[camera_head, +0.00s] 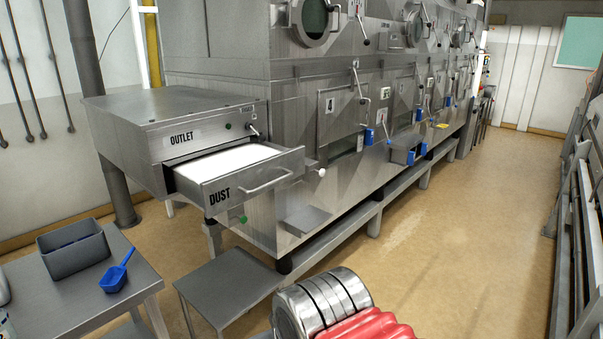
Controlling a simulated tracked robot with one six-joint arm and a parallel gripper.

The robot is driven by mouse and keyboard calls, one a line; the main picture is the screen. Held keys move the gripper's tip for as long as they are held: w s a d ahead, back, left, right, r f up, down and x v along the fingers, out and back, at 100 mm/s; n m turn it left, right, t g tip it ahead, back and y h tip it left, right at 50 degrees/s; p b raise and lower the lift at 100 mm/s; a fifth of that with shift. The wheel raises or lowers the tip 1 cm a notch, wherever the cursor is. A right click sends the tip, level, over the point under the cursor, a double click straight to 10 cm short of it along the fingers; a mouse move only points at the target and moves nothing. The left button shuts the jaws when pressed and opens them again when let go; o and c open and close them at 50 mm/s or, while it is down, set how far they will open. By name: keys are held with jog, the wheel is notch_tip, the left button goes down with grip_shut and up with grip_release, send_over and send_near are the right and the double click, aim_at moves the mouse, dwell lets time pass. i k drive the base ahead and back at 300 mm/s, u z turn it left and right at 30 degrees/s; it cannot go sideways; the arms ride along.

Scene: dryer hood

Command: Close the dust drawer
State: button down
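The dust drawer (242,178) is a steel drawer labelled DUST, pulled well out of the steel box labelled OUTLET (182,137) at the left end of the dryer. It is filled with something white and level (225,160). Its front panel faces me and carries a bar handle (268,183). Nothing touches the drawer or its handle. My gripper is not in view.
A steel table (75,301) at lower left holds a grey bin (73,249) and a blue scoop (116,276). A low steel step (228,286) stands in front of the dryer (345,110). The floor aisle (450,240) at right is clear. Railings (580,220) line the right edge.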

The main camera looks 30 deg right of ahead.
aim_at(219, 179)
jog(key=u, duration=0.05)
jog(key=i, duration=1)
jog(key=z, duration=0.05)
